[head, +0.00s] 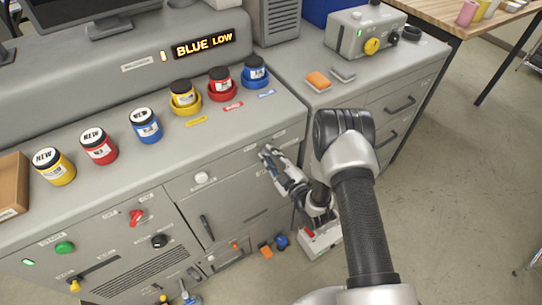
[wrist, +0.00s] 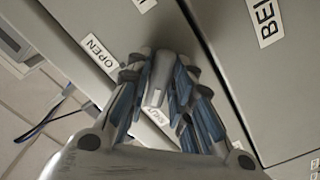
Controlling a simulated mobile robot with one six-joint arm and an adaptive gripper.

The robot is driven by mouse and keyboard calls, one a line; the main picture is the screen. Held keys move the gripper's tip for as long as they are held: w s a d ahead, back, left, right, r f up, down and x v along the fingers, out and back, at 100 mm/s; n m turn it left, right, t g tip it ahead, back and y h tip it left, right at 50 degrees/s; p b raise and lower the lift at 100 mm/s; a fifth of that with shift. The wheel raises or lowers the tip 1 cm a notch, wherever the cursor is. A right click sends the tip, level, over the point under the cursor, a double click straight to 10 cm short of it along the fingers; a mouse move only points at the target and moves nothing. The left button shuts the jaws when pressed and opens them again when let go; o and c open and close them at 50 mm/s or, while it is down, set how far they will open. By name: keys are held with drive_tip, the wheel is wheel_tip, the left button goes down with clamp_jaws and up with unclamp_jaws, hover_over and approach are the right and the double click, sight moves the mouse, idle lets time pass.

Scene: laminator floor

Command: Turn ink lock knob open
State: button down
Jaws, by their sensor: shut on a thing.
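My gripper (head: 268,153) reaches the front of the grey cabinet, below its top edge, on the right side of the ink machine. In the wrist view my gripper (wrist: 160,75) is shut on the grey ink lock knob (wrist: 155,96), with fingers on both sides of it. An OPEN label (wrist: 98,50) lies to the left of the knob and a SHUT label (wrist: 163,124) lies below it, partly behind the fingers. The fingers hide much of the knob, so I cannot tell its exact setting. In the head view the gripper hides the knob.
A display (head: 205,43) reads BLUE LOW. Yellow, red and blue ink jars stand on the counter, including a blue jar (head: 146,125) marked NEW. The floor (head: 440,200) at right is clear.

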drive_tip(key=m+b, duration=0.2)
drive_tip(key=m, duration=0.2)
drive_tip(key=shift+f+m, duration=0.15)
drive_tip(key=shift+m, duration=0.15)
drive_tip(key=m+b, duration=0.2)
drive_tip(key=m, duration=0.2)
drive_tip(key=shift+s+a, duration=0.1)
drive_tip(key=m+b, duration=0.2)
drive_tip(key=m, duration=0.3)
drive_tip(key=shift+a+m+b, duration=0.1)
drive_tip(key=shift+m+b, duration=0.5)
drive_tip(key=shift+m, duration=1.3)
drive_tip(key=shift+s, duration=0.1)
drive_tip(key=c, duration=1.4)
unclamp_jaws()
